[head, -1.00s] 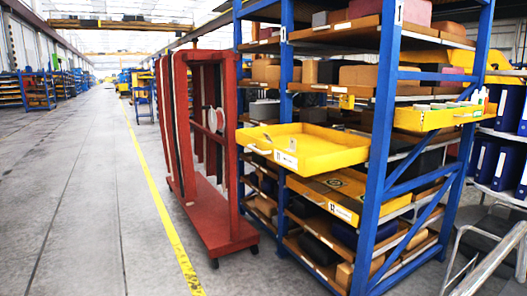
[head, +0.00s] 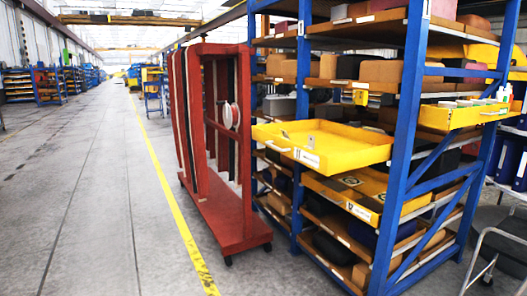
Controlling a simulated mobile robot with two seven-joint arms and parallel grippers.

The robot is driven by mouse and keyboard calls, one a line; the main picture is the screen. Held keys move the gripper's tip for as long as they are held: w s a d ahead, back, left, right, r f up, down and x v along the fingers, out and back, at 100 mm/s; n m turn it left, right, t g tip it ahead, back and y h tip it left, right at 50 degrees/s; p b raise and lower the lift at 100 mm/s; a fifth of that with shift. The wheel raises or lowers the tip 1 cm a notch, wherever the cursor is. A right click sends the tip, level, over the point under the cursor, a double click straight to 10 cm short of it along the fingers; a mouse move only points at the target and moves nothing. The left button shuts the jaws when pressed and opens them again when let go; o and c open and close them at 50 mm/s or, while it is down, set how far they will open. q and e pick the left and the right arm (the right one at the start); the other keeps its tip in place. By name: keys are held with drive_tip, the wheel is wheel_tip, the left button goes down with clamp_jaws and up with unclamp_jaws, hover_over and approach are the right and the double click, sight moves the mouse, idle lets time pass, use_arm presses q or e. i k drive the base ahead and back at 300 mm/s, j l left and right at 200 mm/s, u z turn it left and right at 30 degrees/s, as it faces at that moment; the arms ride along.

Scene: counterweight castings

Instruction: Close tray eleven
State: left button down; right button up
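A yellow tray (head: 345,152) sticks out of the front of a blue shelving rack (head: 404,135) in the head view, at middle height. It is pulled out toward the aisle, with a pale handle (head: 278,147) and a white label on its front edge. The label's mark looks like 11 but is small. One or two small pale items lie in the tray. Just below it is another yellow tray (head: 345,200), with dark round marks inside and its own label, set further into the rack. Neither of my grippers is in view.
A red wheeled frame trolley (head: 236,222) stands close to the left of the rack. Another yellow tray (head: 462,116) with small items juts out on the rack's right side. A grey metal stand (head: 502,243) is at lower right. The aisle floor (head: 85,215) at left is clear.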

sight(339, 148)
drive_tip(key=i+j, duration=0.45)
drive_tip(key=j, duration=0.25)
drive_tip(key=i+j, duration=0.25)
drive_tip(key=i, duration=0.2)
drive_tip(key=i+j+u, duration=0.1)
drive_tip(key=i+j, duration=0.15)
drive_tip(key=i, duration=0.2)
drive_tip(key=i+l, duration=0.25)
drive_tip(key=i, duration=0.15)
drive_tip(key=i+l+u, duration=0.1)
drive_tip(key=i+l, duration=0.7)
drive_tip(key=l, duration=0.2)
